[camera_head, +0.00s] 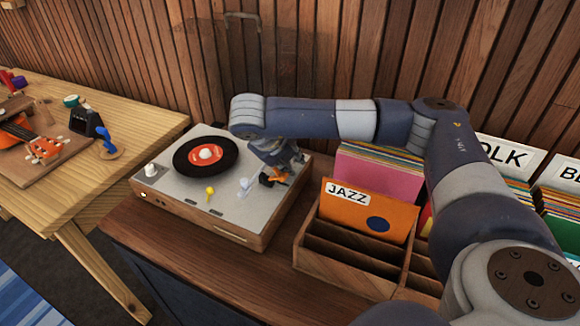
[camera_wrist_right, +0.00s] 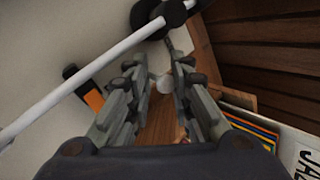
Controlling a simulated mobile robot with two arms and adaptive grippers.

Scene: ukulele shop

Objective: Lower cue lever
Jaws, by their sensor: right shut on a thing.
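The turntable (camera_head: 180,205) stands on a wooden counter with a black record (camera_head: 205,154) with an orange label on its platter. My right gripper (camera_head: 278,176) is low over the turntable's right rear part. In the right wrist view its fingers (camera_wrist_right: 160,76) are closed about a small pale rounded tip (camera_wrist_right: 163,84), which I take for the cue lever; most of it is hidden by the fingers. The white tonearm tube (camera_wrist_right: 85,80) crosses close by, with a black part at its upper end. My left gripper is out of view.
A black and orange piece (camera_wrist_right: 83,90) sits on the deck beside the fingers. A yellow knob (camera_head: 209,191) stands near the deck's front. A wooden record crate (camera_head: 310,246) with a JAZZ sleeve (camera_head: 370,211) is close on the right. A slatted wall (camera_head: 290,50) is behind.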

